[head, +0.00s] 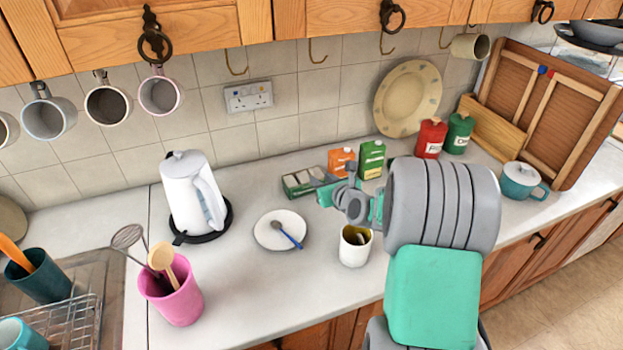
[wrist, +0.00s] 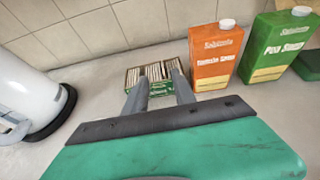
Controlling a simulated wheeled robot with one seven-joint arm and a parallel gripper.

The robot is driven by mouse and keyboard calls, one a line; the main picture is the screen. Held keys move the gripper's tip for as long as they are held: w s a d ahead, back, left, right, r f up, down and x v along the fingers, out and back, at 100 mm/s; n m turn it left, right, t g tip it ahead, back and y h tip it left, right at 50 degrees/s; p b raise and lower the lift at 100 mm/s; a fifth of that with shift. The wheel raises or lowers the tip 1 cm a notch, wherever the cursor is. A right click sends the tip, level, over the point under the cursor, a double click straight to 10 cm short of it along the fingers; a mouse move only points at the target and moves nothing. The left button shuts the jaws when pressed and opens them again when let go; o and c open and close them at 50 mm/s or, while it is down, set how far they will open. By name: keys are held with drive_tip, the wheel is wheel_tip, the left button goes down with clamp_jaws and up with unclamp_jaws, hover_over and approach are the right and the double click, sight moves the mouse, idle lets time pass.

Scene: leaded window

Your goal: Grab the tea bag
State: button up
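A green box of tea bags (head: 298,183) stands on the counter near the tiled wall. In the wrist view the box (wrist: 150,90) is straight ahead, with a row of pale tea bags (wrist: 152,73) upright inside it. My gripper (head: 322,180) is at the right part of the box in the head view. In the wrist view its two fingers (wrist: 158,79) are apart, with the box front and some tea bags showing between the tips. The fingers partly hide the box. I cannot tell whether they touch a tea bag.
An orange carton (head: 341,160) and a green carton (head: 371,159) stand just right of the box. A white kettle (head: 186,190) is to the left. A plate with a blue spoon (head: 270,225) and a white mug (head: 352,254) are in front. A pink utensil pot (head: 172,300) stands front left.

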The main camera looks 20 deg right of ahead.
sight(312, 171)
drive_tip(key=x, duration=0.2)
drive_tip(key=p+x, duration=0.1)
drive_tip(key=x, duration=0.2)
drive_tip(key=p+x, duration=0.1)
drive_tip(key=x, duration=0.1)
drive_tip(key=shift+w+d+r, duration=0.1)
drive_tip(key=shift+w+d, duration=0.15)
drive_tip(key=shift+d, duration=0.05)
drive_tip(key=shift+c, duration=0.4)
clamp_jaws()
